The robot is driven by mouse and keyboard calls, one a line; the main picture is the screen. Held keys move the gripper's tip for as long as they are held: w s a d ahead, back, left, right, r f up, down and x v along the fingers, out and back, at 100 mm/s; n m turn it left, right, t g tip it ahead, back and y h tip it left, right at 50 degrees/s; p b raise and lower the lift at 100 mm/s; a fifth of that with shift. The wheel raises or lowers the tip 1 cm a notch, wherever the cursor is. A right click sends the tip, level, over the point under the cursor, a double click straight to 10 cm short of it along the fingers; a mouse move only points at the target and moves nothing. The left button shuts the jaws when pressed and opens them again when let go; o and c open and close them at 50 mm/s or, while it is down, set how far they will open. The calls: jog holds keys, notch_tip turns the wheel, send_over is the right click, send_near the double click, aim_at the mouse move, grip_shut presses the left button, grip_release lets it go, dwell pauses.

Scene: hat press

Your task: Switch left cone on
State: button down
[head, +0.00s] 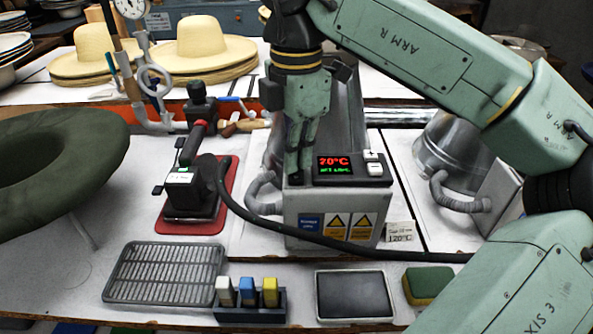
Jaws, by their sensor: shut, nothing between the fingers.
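The left cone's grey control box (335,215) stands at the middle of the table, with warning labels on its front. Its display (335,165) reads 70°C in red with a green line below that is too small to read surely. Two white buttons (373,162) sit right of the display. The left metal cone (345,110) is behind my arm and partly hidden. My gripper (298,172) is shut and empty, pointing down at the panel's left end, left of the display. Its fingers hide that part of the panel; I cannot tell if they touch it.
A black iron (195,190) sits on a red mat left of the box, its cable crossing in front. A right metal cone (440,145) stands right. A metal rack (165,272), brush holder (250,310), dark pad (355,295) and sponge (428,284) lie in front. A green hat (60,165) is left.

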jog(key=shift+r+p, duration=2.3)
jog(key=shift+r, duration=1.15)
jog(key=shift+s+f, duration=0.1)
